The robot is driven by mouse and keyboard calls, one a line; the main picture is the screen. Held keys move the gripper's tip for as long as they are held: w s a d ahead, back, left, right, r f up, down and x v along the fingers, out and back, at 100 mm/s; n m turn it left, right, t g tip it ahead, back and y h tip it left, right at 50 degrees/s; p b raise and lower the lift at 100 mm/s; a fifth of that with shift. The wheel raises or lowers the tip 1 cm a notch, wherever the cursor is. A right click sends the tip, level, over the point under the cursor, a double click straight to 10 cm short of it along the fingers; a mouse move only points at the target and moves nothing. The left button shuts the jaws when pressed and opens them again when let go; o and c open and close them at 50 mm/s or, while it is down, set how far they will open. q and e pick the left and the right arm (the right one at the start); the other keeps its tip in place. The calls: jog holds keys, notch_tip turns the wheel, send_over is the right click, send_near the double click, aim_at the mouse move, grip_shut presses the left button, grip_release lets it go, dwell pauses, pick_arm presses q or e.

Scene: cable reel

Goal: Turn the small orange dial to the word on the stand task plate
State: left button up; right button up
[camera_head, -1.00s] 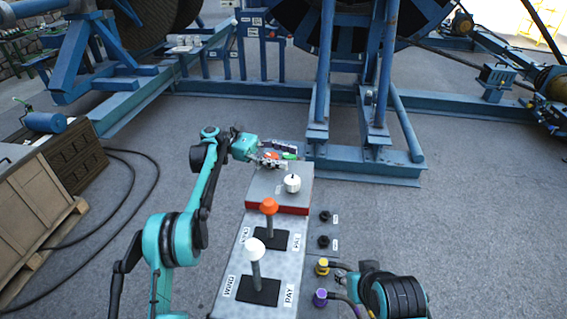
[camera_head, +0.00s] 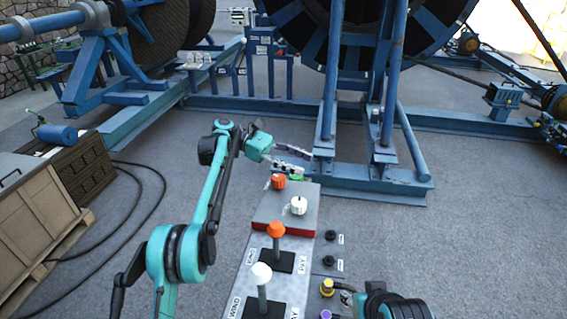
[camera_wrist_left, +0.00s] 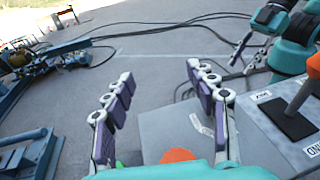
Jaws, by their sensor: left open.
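The small orange dial (camera_head: 278,182) stands on the raised grey box at the far end of the console, beside a white dial (camera_head: 298,206). My left gripper (camera_head: 308,165) is open and empty, just past the box's far edge and apart from the dial. In the left wrist view, its two fingers (camera_wrist_left: 160,75) are spread, and the orange dial (camera_wrist_left: 178,155) shows low, partly hidden by the gripper body. A pale plate (camera_head: 241,16) tops the blue stand at the back; its word is too small to read. My right gripper (camera_wrist_left: 247,55) shows small in the left wrist view.
An orange-knobbed lever (camera_head: 276,229) and a white-knobbed lever (camera_head: 261,272) rise from the console nearer me. Black knobs (camera_head: 330,235) sit to their right. A blue frame (camera_head: 375,170) stands beyond the gripper.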

pick_arm(q)
jog(key=d+f+t+y+p, duration=0.1)
jog(key=d+t+y+p, duration=0.1)
jog(key=y+p, duration=0.5)
notch_tip(320, 180, up, 3)
jog(key=t+y+p, duration=0.4)
jog(key=y+p, duration=0.2)
jog(key=y, duration=0.2)
send_over(278, 177)
jog(key=shift+d+m, duration=0.15)
jog(key=shift+m, duration=0.15)
jog(key=shift+f, duration=0.2)
notch_tip(278, 177, down, 7)
jog(key=shift+f, duration=0.15)
jog(key=c, duration=1.2)
